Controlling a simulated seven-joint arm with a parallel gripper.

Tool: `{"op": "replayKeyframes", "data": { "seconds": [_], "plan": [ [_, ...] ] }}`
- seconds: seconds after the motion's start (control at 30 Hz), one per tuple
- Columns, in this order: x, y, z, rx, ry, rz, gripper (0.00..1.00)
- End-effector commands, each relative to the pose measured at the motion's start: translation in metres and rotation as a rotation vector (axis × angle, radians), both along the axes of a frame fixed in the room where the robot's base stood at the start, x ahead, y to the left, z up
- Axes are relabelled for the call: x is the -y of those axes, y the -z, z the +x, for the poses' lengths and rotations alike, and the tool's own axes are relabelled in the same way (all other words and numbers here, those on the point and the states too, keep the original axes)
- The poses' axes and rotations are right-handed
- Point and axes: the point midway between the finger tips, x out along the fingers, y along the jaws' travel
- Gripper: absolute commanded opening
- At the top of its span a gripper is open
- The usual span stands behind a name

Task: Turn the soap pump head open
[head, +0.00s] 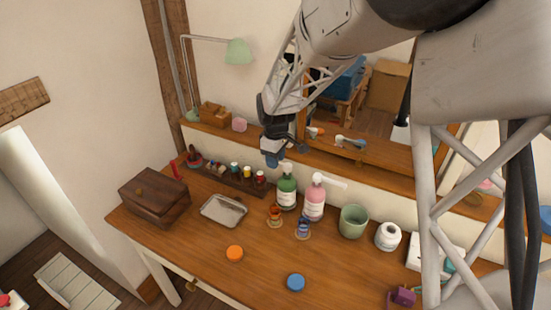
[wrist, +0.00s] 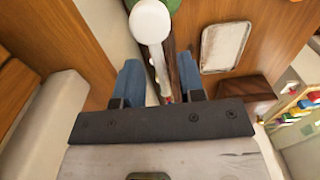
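In the head view a green soap bottle (head: 286,190) with a white pump head (head: 286,168) stands upright on the wooden desk. A pink bottle (head: 315,202) with a white pump head (head: 322,180) stands just right of it, its spout pointing right. My gripper (head: 273,160) has blue fingers and is just above and left of the green bottle's pump. In the wrist view my gripper (wrist: 160,78) is open, with a round white pump head (wrist: 150,20) just beyond the fingertips. A narrow white part runs from it between the fingers. I cannot tell whether the fingers touch it.
A dark rack (head: 225,177) of small bottles lies along the wall. A metal tray (head: 223,210) and a wooden box (head: 155,195) are left. Two small glass items stand before the bottles. A green cup (head: 353,221) and white jar (head: 388,236) are right. The front desk is mostly clear.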

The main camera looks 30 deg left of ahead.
Motion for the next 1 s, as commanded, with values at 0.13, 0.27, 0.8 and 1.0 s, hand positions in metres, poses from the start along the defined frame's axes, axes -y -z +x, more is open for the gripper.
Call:
{"op": "replayKeyframes", "data": {
  "seconds": [0.13,0.27,0.8,1.0],
  "plan": [
    [0.0000,0.0005,0.0000,0.000,0.000,0.000,0.36],
    [0.0000,0.0004,-0.0001,0.000,0.000,0.000,0.35],
    [0.0001,0.0002,-0.0001,0.000,-0.001,0.000,0.00],
    [0.0001,0.0000,-0.0011,0.000,-0.023,0.000,0.00]
  ]
}}
